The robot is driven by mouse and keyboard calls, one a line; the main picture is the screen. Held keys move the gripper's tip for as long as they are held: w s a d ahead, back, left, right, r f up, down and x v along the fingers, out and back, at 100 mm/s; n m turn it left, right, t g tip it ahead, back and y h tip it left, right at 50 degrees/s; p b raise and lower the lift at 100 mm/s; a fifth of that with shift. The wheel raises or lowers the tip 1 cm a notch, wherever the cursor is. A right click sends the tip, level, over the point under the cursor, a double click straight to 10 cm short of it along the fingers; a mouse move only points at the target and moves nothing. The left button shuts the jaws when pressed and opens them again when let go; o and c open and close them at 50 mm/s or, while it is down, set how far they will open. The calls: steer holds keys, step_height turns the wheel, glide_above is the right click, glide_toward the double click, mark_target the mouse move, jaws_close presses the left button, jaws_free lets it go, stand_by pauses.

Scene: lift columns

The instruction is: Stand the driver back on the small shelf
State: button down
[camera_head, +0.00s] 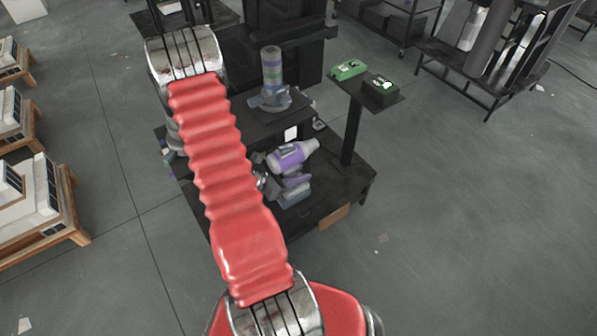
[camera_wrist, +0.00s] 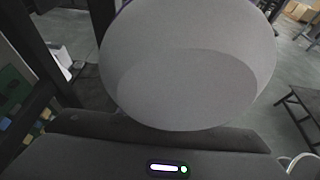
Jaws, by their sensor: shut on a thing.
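The driver (camera_head: 290,156), purple and grey, is held above the lower deck of the black stand. Its grey nose points right and slightly up, and its handle and grey-blue base hang below. My gripper (camera_head: 262,181) is shut on it, partly hidden behind my red arm. In the wrist view a large rounded grey part of the driver (camera_wrist: 190,70) fills the middle, above my dark gripper body. A small black shelf (camera_head: 355,93) on a post stands right of the driver, higher up. I cannot tell whether the driver's base touches anything.
A grey, banded upright tool (camera_head: 272,75) stands on the stand's upper deck. Pallets with white blocks (camera_head: 40,190) lie at left.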

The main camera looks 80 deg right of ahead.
mark_target(281, 176)
steer(key=c, duration=1.3)
jaws_free()
steer(key=shift+f, duration=0.1)
steer(key=shift+v, duration=6.05)
